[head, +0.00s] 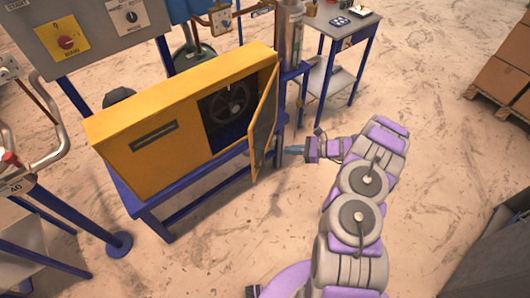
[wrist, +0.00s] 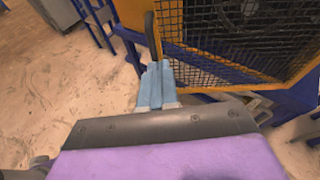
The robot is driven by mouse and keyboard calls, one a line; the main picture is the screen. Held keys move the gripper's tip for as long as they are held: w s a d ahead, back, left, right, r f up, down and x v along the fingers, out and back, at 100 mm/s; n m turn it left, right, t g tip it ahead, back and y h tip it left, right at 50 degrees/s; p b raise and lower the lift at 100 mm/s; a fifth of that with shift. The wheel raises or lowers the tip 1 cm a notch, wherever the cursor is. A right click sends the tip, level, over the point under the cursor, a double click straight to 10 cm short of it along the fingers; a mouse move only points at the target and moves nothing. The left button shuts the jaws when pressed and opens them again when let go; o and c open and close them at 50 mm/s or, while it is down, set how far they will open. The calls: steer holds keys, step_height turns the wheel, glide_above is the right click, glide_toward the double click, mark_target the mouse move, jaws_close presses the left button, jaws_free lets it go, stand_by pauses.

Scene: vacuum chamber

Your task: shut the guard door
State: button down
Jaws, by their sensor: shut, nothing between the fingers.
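The yellow guard door (head: 263,122) is a framed panel hinged on the yellow housing (head: 150,125). In the head view it stands ajar, swung out from the right end of the opening. A dark round wheel or fan (head: 232,105) shows inside. My gripper (head: 292,150) is just right of the door's lower part, fingers pointing left towards its outer face. In the wrist view the shut blue fingers (wrist: 157,85) are empty, and their tips are at the door's edge (wrist: 152,35). I cannot tell whether they touch it.
The housing rests on a blue frame (head: 160,210). A control panel (head: 90,30) stands behind left, and a small table (head: 345,30) behind right. Pallet boxes (head: 505,75) are far right.

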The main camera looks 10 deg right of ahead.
step_height(320, 180, down, 3)
steer(key=d+m+t, duration=0.1)
steer(key=d, duration=0.1)
steer(key=b, duration=0.3)
glide_toward(256, 151)
steer(key=shift+h, duration=0.3)
steer(key=x, duration=0.5)
steer(key=shift+s+a+f, duration=0.1)
steer(key=shift+a+f, duration=0.1)
steer(key=shift+a, duration=0.05)
steer(key=shift+w+a+r, duration=0.1)
steer(key=shift+w+a, duration=0.2)
steer(key=shift+a, duration=0.25)
